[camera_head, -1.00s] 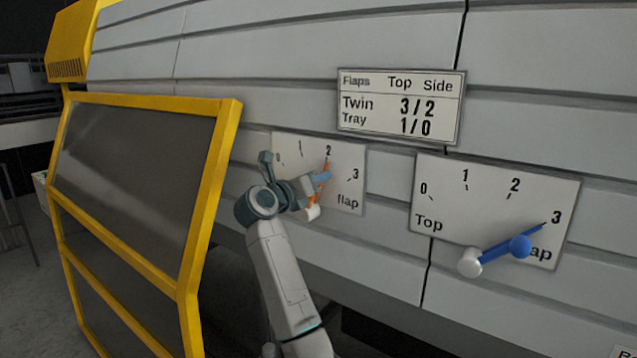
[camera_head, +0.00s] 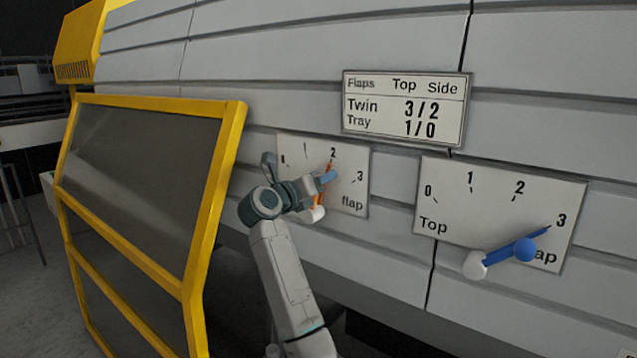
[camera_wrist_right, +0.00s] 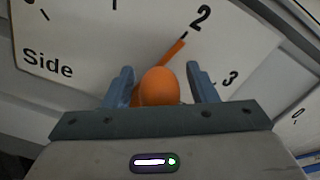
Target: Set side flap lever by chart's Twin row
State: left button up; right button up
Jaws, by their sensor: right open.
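The chart (camera_head: 405,107) on the wall reads Twin 3/2 and Tray 1/0 under Top and Side. The side flap dial plate (camera_head: 352,178) is marked 0 to 3. Its orange lever (camera_head: 331,168) points at 2; its knob (camera_wrist_right: 159,87) shows large in the right wrist view, with the pointer tip just below the 2. My right gripper (camera_head: 325,179) is open, its two fingers on either side of the orange knob (camera_wrist_right: 159,87). A gap shows beside the knob in the wrist view. My left gripper is not in view.
The top flap dial (camera_head: 500,205) is to the right, with its blue lever (camera_head: 510,249) pointing at 3. A yellow-framed guard door (camera_head: 232,140) stands left of my right arm. The wall between the dials is clear.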

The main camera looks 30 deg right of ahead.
jog(key=shift+a+f, duration=0.2)
jog(key=shift+a, duration=0.25)
jog(key=b+v, duration=0.5)
jog(key=v, duration=0.5)
jog(key=shift+s+r, duration=0.15)
jog(key=shift+d, duration=0.1)
